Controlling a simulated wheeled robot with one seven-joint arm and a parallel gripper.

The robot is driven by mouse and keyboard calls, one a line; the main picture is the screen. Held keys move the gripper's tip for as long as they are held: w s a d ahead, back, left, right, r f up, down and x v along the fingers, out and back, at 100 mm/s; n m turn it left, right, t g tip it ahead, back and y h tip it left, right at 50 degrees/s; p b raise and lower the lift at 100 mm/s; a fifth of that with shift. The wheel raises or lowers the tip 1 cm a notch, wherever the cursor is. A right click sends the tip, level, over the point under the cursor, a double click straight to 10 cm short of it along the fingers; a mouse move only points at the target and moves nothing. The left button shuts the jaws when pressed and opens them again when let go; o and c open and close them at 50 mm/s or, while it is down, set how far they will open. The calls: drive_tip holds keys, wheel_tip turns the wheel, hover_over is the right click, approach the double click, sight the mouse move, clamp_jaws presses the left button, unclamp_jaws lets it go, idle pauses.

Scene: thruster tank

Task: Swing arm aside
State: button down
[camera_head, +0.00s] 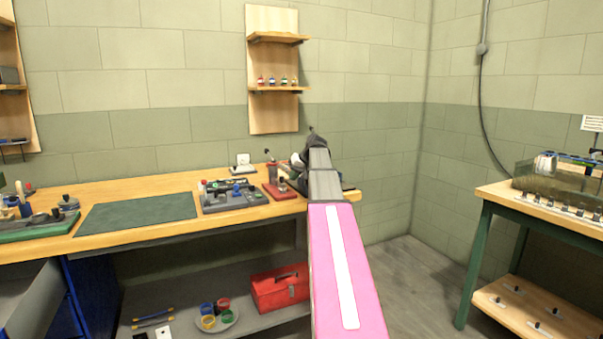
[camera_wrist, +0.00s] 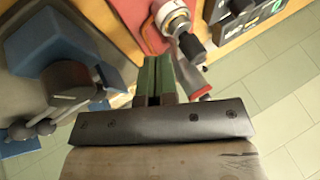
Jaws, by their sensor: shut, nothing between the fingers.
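My arm, with a pink link (camera_head: 342,270) and a white stripe, reaches forward over the right end of the wooden workbench (camera_head: 150,186). Its far end is beside a red-based device (camera_head: 280,191) on the bench. The arm hides part of the bench's right end, and the fingers cannot be made out in the head view. In the wrist view my gripper (camera_wrist: 157,68) shows as two green-padded fingers pressed together, with nothing between them. Past the fingertips is a red surface with a white and red round fitting (camera_wrist: 174,18); whether they touch is unclear.
A grey tray (camera_head: 233,196) and a green mat (camera_head: 137,213) lie left of the arm. A red toolbox (camera_head: 280,288) sits on the shelf below. A second table (camera_head: 495,191) stands at the right, with open floor (camera_head: 409,262) between it and the bench.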

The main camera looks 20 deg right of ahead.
drive_tip(key=shift+w+a, duration=0.15)
drive_tip(key=shift+a, duration=0.65)
